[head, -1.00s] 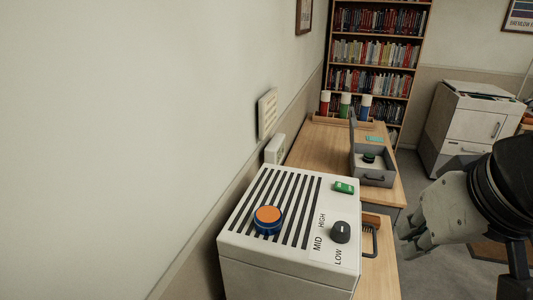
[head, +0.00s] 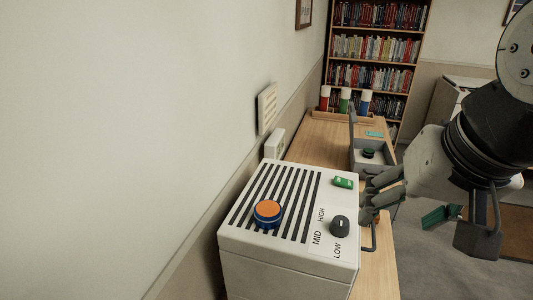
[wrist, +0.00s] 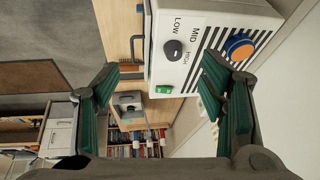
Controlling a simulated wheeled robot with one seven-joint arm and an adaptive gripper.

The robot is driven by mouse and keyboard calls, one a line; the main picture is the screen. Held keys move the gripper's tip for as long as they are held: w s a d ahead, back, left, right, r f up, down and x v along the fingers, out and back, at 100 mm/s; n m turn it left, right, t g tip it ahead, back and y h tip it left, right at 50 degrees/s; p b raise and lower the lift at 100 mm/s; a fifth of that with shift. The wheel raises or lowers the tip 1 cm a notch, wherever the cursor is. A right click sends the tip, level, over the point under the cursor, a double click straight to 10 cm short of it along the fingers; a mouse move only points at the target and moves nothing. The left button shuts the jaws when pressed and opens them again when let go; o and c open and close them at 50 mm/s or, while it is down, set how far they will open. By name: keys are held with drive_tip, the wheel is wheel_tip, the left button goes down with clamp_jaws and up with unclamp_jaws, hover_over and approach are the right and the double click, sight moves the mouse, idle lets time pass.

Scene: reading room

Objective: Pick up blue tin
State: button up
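A round, low blue tin (head: 267,214) with an orange top sits on the slatted top of the white heater box (head: 290,262). In the wrist view the tin (wrist: 238,47) is at the upper right, beside the right finger's tip and partly hidden by it. My gripper (head: 368,198) is at the right edge of the heater box in the head view, to the right of the tin and apart from it. In the wrist view my gripper (wrist: 160,75) has its fingers wide apart, with nothing between them.
A black knob (head: 340,227) and a green switch (head: 342,182) are on the heater top, near my gripper. A handle (head: 374,238) sticks out on its right side. Behind are a wooden desk (head: 318,140), a grey open box (head: 368,160) and red, green and blue white-capped cylinders (head: 365,104).

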drive_tip(key=w+a+r+m+g, duration=0.2)
drive_tip(key=w+a+m, duration=0.2)
drive_tip(key=w+m, duration=0.15)
drive_tip(key=m+g+p, duration=0.1)
drive_tip(key=m+g, duration=0.2)
drive_tip(key=m, duration=1.2)
hover_over(268, 208)
wheel_tip(268, 208, down, 3)
drive_tip(key=f, duration=0.8)
drive_tip(key=shift+s+d+f+p, duration=0.25)
drive_tip(key=shift+s+f+p, duration=0.05)
drive_tip(key=shift+f+p, duration=0.1)
drive_tip(key=shift+w+a+f+p, duration=0.15)
drive_tip(key=shift+f+p, duration=0.1)
drive_tip(key=shift+f, duration=1.05)
drive_tip(key=shift+w+a+f+p, duration=0.15)
drive_tip(key=shift+f+p, duration=0.1)
drive_tip(key=shift+f, duration=1)
drive_tip(key=c, duration=1.4)
drive_tip(key=shift+r, duration=0.15)
